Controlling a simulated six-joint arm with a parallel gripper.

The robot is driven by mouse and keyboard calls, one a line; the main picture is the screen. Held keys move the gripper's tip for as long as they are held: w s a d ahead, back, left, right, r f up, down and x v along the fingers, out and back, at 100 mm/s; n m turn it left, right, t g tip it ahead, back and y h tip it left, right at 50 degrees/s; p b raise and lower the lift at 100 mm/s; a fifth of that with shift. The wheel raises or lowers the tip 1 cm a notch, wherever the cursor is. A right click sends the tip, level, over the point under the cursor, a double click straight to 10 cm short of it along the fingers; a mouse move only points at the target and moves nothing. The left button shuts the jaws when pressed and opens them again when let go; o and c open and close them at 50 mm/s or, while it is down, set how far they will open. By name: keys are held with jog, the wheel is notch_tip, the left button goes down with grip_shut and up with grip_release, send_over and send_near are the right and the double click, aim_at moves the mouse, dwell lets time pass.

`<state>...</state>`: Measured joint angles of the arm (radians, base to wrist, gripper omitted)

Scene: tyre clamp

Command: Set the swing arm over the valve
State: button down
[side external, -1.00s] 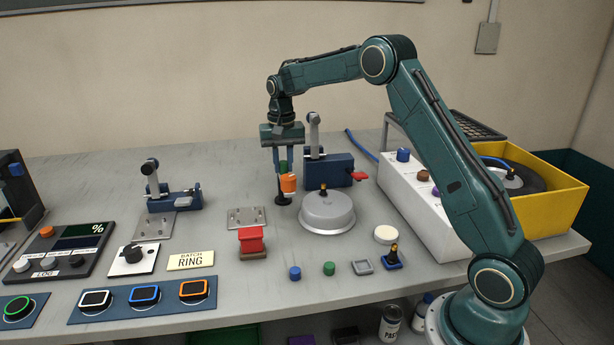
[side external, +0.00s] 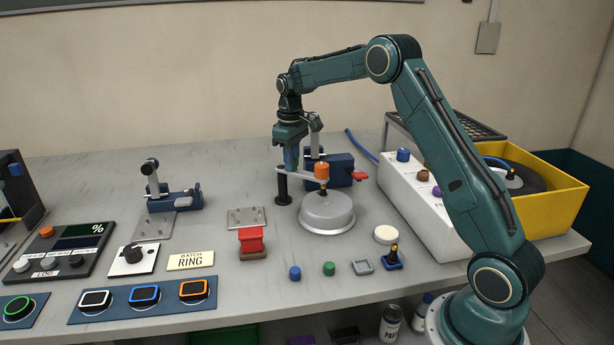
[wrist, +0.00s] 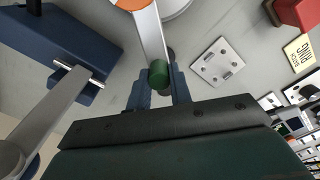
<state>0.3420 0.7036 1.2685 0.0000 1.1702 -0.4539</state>
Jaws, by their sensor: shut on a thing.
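The swing arm (side external: 305,176) is a grey bar on a black post (side external: 283,188), with an orange head (side external: 321,172) at its free end. The head is above the middle of the silver dome (side external: 327,214), where the valve stands; the valve is mostly hidden by the head, and I cannot tell if they touch. In the wrist view the bar (wrist: 150,38) runs away from a green knob (wrist: 159,74), toward the orange head (wrist: 128,4) at the top edge. My gripper (wrist: 159,88) is shut on the green knob, beside the post.
A blue toggle clamp (side external: 340,168) with a red tip stands close behind the dome. A red block (side external: 251,240) and a drilled plate (side external: 247,217) lie to the front left. A white box (side external: 405,205) and a yellow bin (side external: 560,205) stand to the right.

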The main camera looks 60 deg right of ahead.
jog(key=shift+d+r+n, duration=0.1)
jog(key=shift+d+n, duration=0.2)
jog(key=shift+n, duration=0.6)
jog(key=shift+w, duration=0.1)
jog(key=c, duration=1.3)
grip_release()
jog(key=shift+o, duration=0.2)
notch_tip(320, 180, up, 14)
